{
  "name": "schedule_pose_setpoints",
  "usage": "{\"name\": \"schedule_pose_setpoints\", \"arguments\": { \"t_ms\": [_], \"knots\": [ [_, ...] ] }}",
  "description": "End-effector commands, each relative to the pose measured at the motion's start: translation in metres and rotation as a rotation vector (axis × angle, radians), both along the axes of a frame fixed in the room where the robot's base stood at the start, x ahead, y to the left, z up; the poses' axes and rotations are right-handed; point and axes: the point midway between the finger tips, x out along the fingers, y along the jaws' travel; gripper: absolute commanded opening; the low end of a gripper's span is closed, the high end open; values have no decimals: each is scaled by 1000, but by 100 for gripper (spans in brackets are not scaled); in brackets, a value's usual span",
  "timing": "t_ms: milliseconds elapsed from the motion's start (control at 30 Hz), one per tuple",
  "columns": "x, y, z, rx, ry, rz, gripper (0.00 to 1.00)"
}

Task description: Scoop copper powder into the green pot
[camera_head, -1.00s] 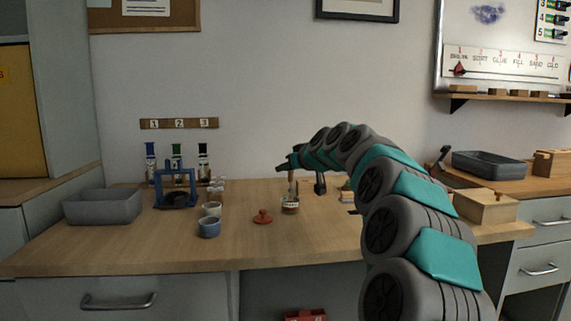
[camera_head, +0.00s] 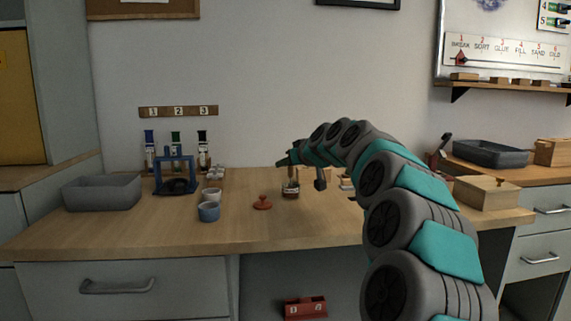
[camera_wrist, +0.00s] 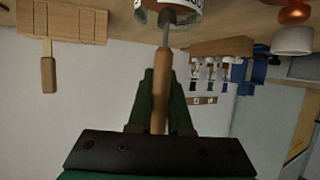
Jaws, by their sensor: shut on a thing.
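My gripper (camera_head: 288,162) is shut on the wooden handle of a scoop (camera_wrist: 160,85). In the wrist view the handle sits between my green fingers, and its metal shaft reaches into the mouth of a labelled jar (camera_wrist: 182,8). The scoop's end is hidden in the jar, so I cannot see any powder on it. In the head view the jar (camera_head: 290,190) stands on the bench directly below my gripper. A copper-coloured lid (camera_head: 262,203) lies left of it. A blue pot (camera_head: 209,212) and a whitish pot (camera_head: 212,194) stand further left. I cannot make out a green pot.
A grey tray (camera_head: 102,192) and a blue rack (camera_head: 175,172) stand on the left of the bench. A wooden box (camera_head: 487,192) stands at the right. The bench front is clear.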

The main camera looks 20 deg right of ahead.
Motion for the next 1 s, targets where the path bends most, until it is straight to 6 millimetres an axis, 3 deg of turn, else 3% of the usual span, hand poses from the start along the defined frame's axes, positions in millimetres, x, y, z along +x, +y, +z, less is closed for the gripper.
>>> {"name": "schedule_pose_setpoints", "arguments": {
  "t_ms": [1000],
  "knots": [
    [0, 0, -7, 0, 1, 0, 0]
  ]
}}
